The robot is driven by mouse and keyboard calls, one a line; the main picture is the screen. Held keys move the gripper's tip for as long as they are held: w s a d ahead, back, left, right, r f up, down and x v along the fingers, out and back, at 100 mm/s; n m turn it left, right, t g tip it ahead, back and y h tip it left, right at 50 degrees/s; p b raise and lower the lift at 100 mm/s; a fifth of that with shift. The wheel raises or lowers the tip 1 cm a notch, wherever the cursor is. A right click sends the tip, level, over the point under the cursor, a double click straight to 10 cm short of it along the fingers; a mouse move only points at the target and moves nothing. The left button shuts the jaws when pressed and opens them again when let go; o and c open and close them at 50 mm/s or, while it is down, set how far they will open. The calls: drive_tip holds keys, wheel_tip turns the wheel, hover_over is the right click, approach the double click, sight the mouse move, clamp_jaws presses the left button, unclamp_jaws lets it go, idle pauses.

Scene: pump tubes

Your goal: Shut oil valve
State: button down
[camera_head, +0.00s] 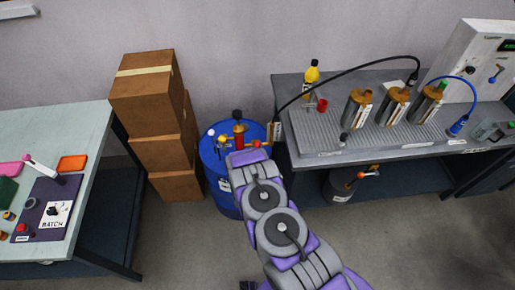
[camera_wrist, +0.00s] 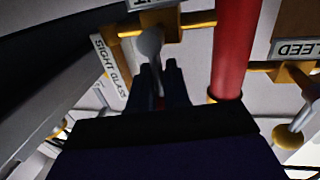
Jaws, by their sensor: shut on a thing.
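A blue drum (camera_head: 212,165) stands on the floor between the boxes and the grey bench, with a red pump post (camera_head: 239,136) and small valves on its top. The red post (camera_wrist: 236,45) shows close up in the wrist view, with yellow pipes beside it. A pale, round-ended valve lever (camera_wrist: 150,43) hangs from a yellow valve body (camera_wrist: 160,22). My gripper (camera_wrist: 159,72) is shut on this lever, left of the post. The tag above it is cut off by the frame edge, so I cannot read it. In the head view my arm hides the gripper.
Tags reading SIGHT GLASS (camera_wrist: 108,65) and BLEED (camera_wrist: 292,50) flank the lever. Stacked cardboard boxes (camera_head: 152,103) stand left of the drum. A grey bench (camera_head: 375,150) with canisters is right; a black hose (camera_head: 345,72) arches above it.

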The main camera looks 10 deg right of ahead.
drive_tip(key=shift+w+r+t, duration=0.15)
drive_tip(key=shift+w+r, duration=0.15)
drive_tip(key=shift+r, duration=0.3)
drive_tip(key=shift+w+r+t, duration=0.15)
drive_tip(key=shift+w+r, duration=0.1)
drive_tip(key=shift+r, duration=0.35)
drive_tip(key=c, duration=1.3)
unclamp_jaws()
drive_tip(key=shift+a, duration=0.1)
drive_tip(key=shift+c, duration=0.2)
drive_tip(key=shift+o, duration=0.7)
drive_tip(key=shift+s+r, duration=0.15)
drive_tip(key=shift+s, duration=0.05)
drive_tip(key=shift+o, duration=0.8)
drive_tip(key=shift+s, duration=0.2)
drive_tip(key=shift+o, duration=0.9)
drive_tip(key=shift+f, duration=0.75)
drive_tip(key=shift+s+a+f, duration=0.1)
drive_tip(key=shift+s+a, duration=0.05)
drive_tip(key=shift+s, duration=0.15)
drive_tip(key=s+a+p, duration=0.1)
drive_tip(key=s+a, duration=0.2)
drive_tip(key=s, duration=1.3)
drive_tip(key=shift+s, duration=0.25)
drive_tip(key=shift+a, duration=0.1)
